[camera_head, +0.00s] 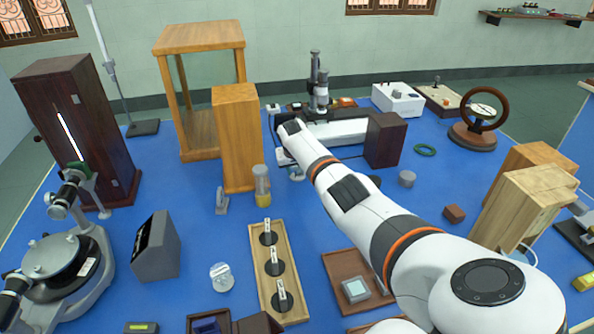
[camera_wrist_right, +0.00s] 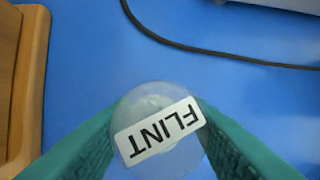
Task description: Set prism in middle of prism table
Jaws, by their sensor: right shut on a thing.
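My right gripper (camera_wrist_right: 158,122) is shut on a clear, round-looking piece with a white label reading FLINT (camera_wrist_right: 150,150). The piece sits between the two teal fingers in the right wrist view, over blue tabletop. In the head view my right arm reaches to the back middle of the bench, and its own links hide most of the gripper and the held piece. The spectrometer (camera_head: 85,285) stands at the left front, with a round grey table (camera_head: 52,255) on top, far from my right gripper. My left gripper is not in view.
A clear labelled disc (camera_head: 221,277) lies near a wooden tray (camera_head: 255,262) holding several dark round pieces. A grey wedge-shaped box (camera_head: 156,247) stands beside the spectrometer. A tall wooden block (camera_head: 237,140) and a dark lamp housing (camera_head: 75,130) stand behind. A black cable (camera_wrist_right: 200,48) crosses the blue top.

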